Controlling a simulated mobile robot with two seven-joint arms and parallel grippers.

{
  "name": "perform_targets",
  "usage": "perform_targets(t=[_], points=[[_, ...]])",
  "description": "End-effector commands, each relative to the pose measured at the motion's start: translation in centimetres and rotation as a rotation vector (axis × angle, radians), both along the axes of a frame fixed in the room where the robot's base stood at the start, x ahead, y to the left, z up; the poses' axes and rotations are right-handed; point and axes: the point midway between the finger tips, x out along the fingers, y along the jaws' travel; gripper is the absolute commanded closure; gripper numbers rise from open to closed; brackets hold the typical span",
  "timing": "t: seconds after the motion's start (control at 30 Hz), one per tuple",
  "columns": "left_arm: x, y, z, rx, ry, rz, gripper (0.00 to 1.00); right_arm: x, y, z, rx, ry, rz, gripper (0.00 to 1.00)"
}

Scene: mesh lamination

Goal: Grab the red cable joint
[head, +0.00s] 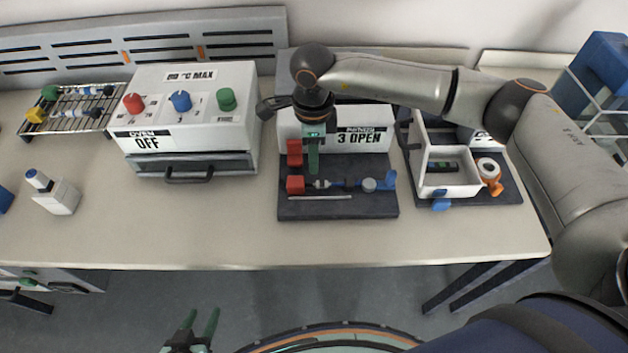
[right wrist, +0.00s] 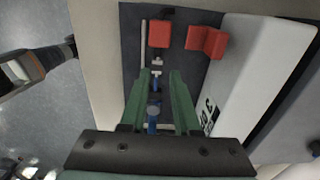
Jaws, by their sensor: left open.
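Two red blocks lie at the left end of a dark base plate (head: 345,209). The front red block (head: 295,184) is in line with a thin row of grey, dark and blue parts (head: 345,184); the other red block (head: 295,152) is behind it, closer to the white machine. I cannot tell which is the cable joint. The right wrist view shows both, one red block (right wrist: 160,34) ahead of my fingertips and another red block (right wrist: 207,42) to the right. My right gripper (head: 313,170) points down beside them, open and empty. My left gripper (head: 196,325) is open, below the table's front edge.
A white machine (head: 375,133) labelled "3 OPEN" stands behind the plate. A white oven (head: 195,110) is to the left, a white bin (head: 452,182) to the right. The table front is clear.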

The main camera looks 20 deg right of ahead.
Motion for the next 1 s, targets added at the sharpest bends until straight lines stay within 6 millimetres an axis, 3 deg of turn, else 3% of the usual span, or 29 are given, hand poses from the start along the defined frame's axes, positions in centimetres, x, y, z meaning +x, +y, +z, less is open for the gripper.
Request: perform_targets(t=[0.6,0.9,1.0], points=[[0.0,0.1,1.6,0.002,0.0,-0.001,0.5,-0.4,0.2,-7.2,0.002,0.003,-0.001,0.7],[0.0,0.1,1.6,0.002,0.001,-0.001,0.5,-0.3,0.3,-7.8,0.003,0.0,0.0,0.7],[0.0,0.1,1.6,0.002,0.001,-0.001,0.5,-0.3,0.3,-7.7,0.003,0.0,0.0,0.81]])
